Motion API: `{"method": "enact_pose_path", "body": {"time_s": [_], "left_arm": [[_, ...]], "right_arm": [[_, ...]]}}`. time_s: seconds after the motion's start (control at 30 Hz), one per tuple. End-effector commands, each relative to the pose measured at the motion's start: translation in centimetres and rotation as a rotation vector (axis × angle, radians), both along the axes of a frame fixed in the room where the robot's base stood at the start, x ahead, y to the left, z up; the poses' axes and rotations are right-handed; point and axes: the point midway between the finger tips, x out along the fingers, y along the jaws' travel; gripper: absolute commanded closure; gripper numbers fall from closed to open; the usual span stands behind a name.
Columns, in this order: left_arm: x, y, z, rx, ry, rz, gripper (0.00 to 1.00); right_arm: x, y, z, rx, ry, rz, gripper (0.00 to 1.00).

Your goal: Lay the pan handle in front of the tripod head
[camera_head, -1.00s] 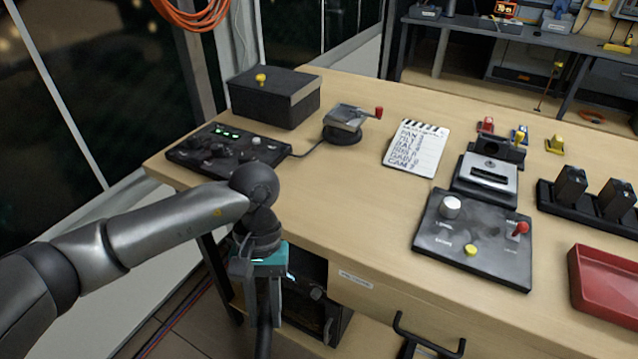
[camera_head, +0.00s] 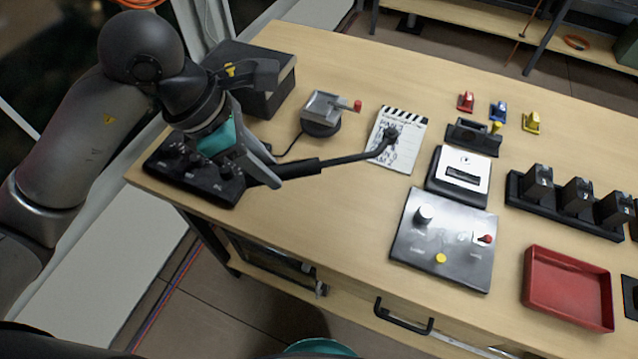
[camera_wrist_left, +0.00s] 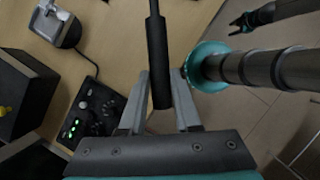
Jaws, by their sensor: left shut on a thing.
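The pan handle is a thin black rod with a thick black grip (camera_head: 300,168) and a dark knob at its far end. My left gripper (camera_head: 270,174) is shut on the grip and holds the handle roughly level, above the table. The handle slants towards the cue card in the head view. In the left wrist view the grip (camera_wrist_left: 158,60) stands between the fingers (camera_wrist_left: 160,95). The tripod head (camera_head: 321,108), grey on a round black base with a red knob, stands behind the handle. It also shows in the left wrist view (camera_wrist_left: 58,24).
A control panel (camera_head: 190,180) lies under my left arm, with a black box (camera_head: 275,98) behind. The cue card (camera_head: 385,155) is partly behind the handle's end. A switcher panel (camera_head: 445,260) and red tray (camera_head: 535,300) stand right. Bare tabletop (camera_head: 310,220) lies before the handle.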

Motion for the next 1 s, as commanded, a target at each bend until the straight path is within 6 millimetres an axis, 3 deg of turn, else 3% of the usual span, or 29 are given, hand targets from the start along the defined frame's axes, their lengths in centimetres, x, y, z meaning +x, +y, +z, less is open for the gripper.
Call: {"method": "enact_pose_path", "body": {"time_s": [0.03,0.13,0.27,0.8,1.0], "left_arm": [[0.0,0.0,1.1,-0.001,-0.003,0.039,1.00],[0.1,0.0,1.7,0.000,-0.001,0.100,1.00],[0.0,0.0,1.2,-0.002,0.006,0.131,1.00],[0.0,0.0,-11.9,-0.001,0.008,0.133,1.00],[0.1,0.0,-13.8,-0.001,0.003,0.131,1.00]], "right_arm": [[-0.3,0.2,0.7,0.002,0.006,0.001,0.50],[-0.7,0.5,1.1,0.006,0.011,0.001,0.50],[-0.8,0.8,1.0,0.010,0.012,0.001,0.50],[-0.8,0.5,-0.8,0.007,0.012,0.001,0.50],[-0.8,0.2,-1.0,0.003,0.011,0.001,0.50]]}}
